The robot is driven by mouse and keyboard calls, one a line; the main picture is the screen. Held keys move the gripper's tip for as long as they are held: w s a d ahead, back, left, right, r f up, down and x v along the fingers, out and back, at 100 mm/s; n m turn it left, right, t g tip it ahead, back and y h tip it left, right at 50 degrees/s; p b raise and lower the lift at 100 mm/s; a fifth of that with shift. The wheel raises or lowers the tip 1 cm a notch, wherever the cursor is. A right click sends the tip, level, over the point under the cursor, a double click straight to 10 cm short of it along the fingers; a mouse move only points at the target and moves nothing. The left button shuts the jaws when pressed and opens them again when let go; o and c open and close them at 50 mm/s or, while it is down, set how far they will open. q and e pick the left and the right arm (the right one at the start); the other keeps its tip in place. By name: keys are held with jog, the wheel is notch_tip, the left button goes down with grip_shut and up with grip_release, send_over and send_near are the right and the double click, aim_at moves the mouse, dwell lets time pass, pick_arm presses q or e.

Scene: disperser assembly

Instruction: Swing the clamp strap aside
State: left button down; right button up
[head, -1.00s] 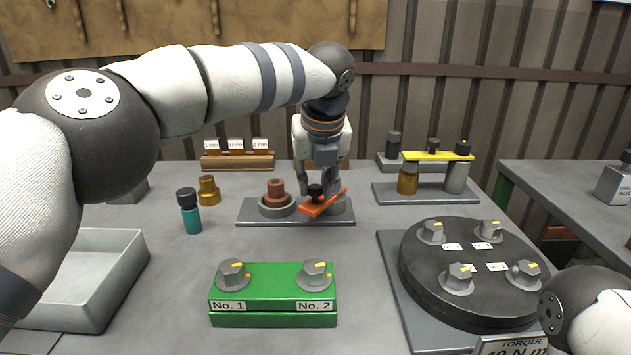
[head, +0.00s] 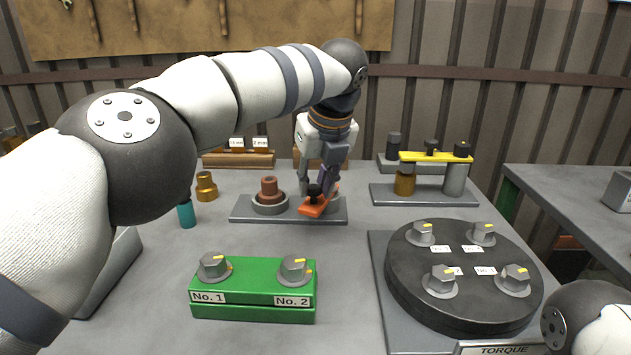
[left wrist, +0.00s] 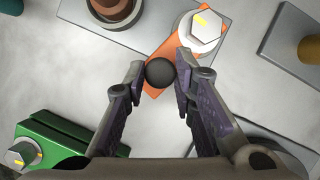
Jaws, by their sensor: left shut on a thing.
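The orange clamp strap (head: 313,210) is on a grey base plate (head: 240,212) at the back middle of the table. In the left wrist view, the strap (left wrist: 184,52) runs from a pivot with a hex bolt (left wrist: 207,25) to a black knob (left wrist: 161,72) at its near end. My left gripper (head: 318,188) reaches down over the strap and is shut on the black knob; its fingers (left wrist: 160,80) stand on either side of it in the left wrist view. A brown stepped part (head: 269,188) sits in a grey ring left of the strap. My right gripper is out of view.
A green block (head: 252,298) with two knobs stands in front. A black round plate (head: 465,290) with several knobs is at right. A fixture with a yellow strap (head: 435,157) stands behind it. A teal bottle (head: 187,215) and brass part (head: 206,187) are at left.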

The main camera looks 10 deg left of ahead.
pick_arm(q)
jog(key=c, duration=1.4)
grip_release()
jog(key=shift+f, duration=0.1)
jog(key=shift+o, duration=0.2)
jog(key=v, duration=1.2)
